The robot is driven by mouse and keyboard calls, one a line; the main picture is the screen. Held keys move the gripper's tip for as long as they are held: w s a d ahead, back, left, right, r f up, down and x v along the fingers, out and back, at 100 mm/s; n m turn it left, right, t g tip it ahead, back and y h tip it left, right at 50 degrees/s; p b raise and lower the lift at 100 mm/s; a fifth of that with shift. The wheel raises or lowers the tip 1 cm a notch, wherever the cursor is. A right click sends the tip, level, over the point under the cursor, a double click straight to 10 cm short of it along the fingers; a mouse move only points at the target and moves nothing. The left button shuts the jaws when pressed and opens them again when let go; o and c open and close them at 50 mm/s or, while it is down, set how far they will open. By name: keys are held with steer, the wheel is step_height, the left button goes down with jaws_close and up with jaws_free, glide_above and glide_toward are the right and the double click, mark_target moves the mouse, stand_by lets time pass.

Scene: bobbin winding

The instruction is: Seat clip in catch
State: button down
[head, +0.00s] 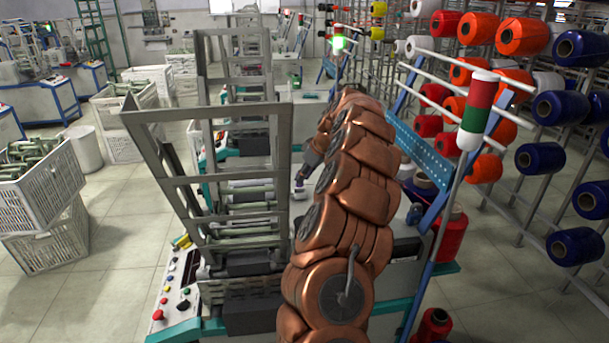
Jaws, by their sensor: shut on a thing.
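My gripper (303,174) shows in the head view, small and partly hidden behind my copper arm. It points down over the winding machine, just right of the grey metal frame. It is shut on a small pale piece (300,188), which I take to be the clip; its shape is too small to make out. I cannot pick out the catch, and my arm covers much of the machine (262,262) near the gripper. I cannot tell whether the clip touches anything.
The tall grey frame (279,150) stands close left of my gripper. A red-green-white signal lamp (478,112) on a pole and a blue perforated rail (427,153) stand to the right. A control panel (176,285) is at front left. Open floor (110,240) lies left.

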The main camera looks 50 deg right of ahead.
steer(key=shift+f+b, duration=1.2)
steer(key=shift+f, duration=0.4)
steer(key=shift+r, duration=0.1)
steer(key=c, duration=0.9)
jaws_free()
steer(key=shift+r, duration=0.1)
steer(key=v, duration=1.1)
steer(key=shift+s+r, duration=0.2)
steer(key=shift+r, duration=0.15)
